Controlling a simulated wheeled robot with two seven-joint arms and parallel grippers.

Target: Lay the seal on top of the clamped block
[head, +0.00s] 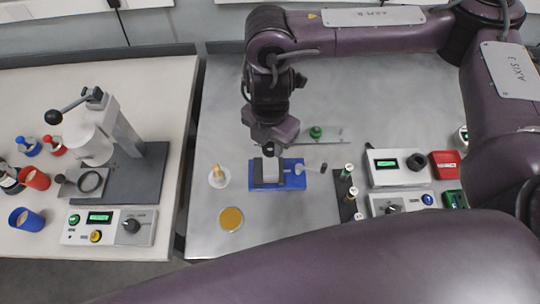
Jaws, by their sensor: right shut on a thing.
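My right gripper (268,149) points down over the blue vise (292,181) on the metal table. It is shut on a small dark thing, which seems to be the seal; the fingers hide most of it. Right below it, a grey block (268,171) is clamped in the vise. From this angle I cannot tell whether the seal touches the block's top. My left gripper is not in view.
A white dish (219,177) and an amber disc (231,219) lie left of the vise. A dark rack with vials (348,196) stands close on its right, before control boxes (399,167). A press (120,150) stands on the left table.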

